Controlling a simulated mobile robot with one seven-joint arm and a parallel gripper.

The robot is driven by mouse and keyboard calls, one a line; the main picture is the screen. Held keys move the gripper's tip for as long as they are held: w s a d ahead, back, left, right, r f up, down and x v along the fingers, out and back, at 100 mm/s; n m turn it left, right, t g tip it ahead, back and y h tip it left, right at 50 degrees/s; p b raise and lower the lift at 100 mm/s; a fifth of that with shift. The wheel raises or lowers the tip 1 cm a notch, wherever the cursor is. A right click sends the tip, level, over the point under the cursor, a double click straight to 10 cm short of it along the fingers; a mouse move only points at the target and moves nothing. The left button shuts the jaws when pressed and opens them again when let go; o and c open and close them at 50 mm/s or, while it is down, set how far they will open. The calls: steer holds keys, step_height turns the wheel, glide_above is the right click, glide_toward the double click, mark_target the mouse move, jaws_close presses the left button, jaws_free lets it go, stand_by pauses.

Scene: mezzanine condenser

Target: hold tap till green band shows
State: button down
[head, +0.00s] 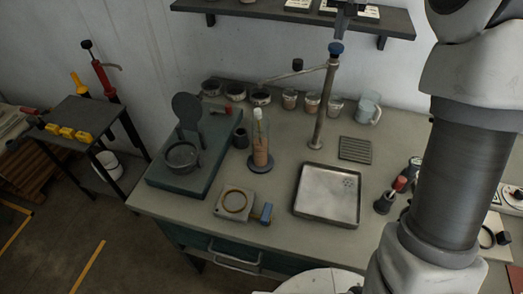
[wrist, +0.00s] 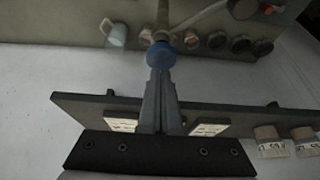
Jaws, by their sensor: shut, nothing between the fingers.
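The tap is a tall metal post (head: 322,105) with a blue knob (head: 336,48) on top and a side arm reaching left to a black end. A clear bottle (head: 260,140) with orange-brown contents stands upright left of the post, on a dark round base; no green band shows on it. My gripper (head: 340,36) is shut and empty, its fingers pointing down at the blue knob from above. In the wrist view the fingertips (wrist: 160,74) overlap the blue knob (wrist: 160,54); I cannot tell whether they touch it.
A wall shelf (head: 290,16) runs behind my gripper. A metal tray (head: 328,212) lies below the post, with a jug (head: 368,108) and several jars behind. A teal stand (head: 170,184) with a dark pan is at left.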

steer(key=shift+f+b, duration=0.8)
steer(key=shift+f, duration=0.45)
stand_by(0.5)
steer(key=shift+r, duration=0.1)
stand_by(3.5)
steer(key=shift+r+p, duration=2)
steer(key=shift+r, duration=0.25)
